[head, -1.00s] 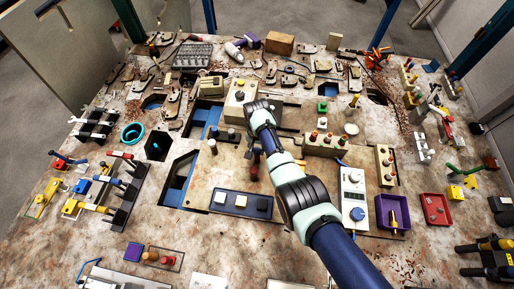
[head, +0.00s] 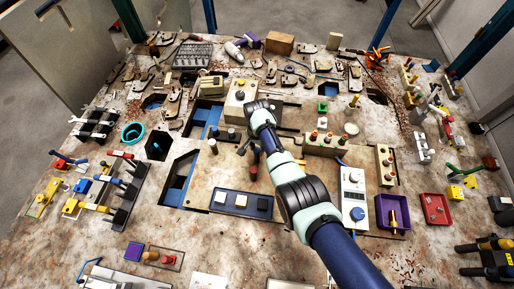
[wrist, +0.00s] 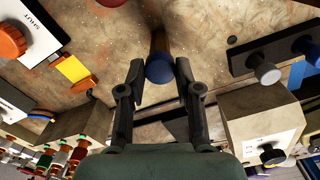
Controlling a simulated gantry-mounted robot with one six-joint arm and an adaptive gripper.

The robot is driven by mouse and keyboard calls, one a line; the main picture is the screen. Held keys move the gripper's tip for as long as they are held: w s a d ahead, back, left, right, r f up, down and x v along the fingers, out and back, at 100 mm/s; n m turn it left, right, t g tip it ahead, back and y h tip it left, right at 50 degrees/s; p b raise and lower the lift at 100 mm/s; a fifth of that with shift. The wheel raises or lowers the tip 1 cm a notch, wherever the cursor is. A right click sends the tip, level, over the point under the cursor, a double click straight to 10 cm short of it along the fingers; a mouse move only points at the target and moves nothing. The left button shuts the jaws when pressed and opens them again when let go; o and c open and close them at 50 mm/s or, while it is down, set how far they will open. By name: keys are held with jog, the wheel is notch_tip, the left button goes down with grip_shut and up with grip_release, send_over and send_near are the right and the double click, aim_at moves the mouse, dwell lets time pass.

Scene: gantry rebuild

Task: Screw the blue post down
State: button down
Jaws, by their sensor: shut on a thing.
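The blue post (wrist: 160,72) shows in the wrist view as a round blue end on a brownish shaft, standing on the worn board. My gripper (wrist: 159,64) has one finger on each side of it and is shut on it. In the head view my gripper (head: 249,152) is low over the board (head: 225,175), right of centre of the dark cut-outs. There the post is largely hidden by my fingers and arm, and how deep it sits cannot be told.
A dark tray with buttons (head: 228,209) lies in front of my gripper. A white panel with a dial (head: 353,200) and a purple tray (head: 380,222) stand to the right. A beige box (head: 234,112) is behind.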

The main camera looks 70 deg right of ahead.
jog(key=c, duration=1)
grip_release()
jog(key=shift+d+r, duration=0.15)
jog(key=shift+r, duration=0.05)
jog(key=shift+o, duration=1.1)
jog(key=shift+f, duration=0.1)
notch_tip(320, 180, up, 12)
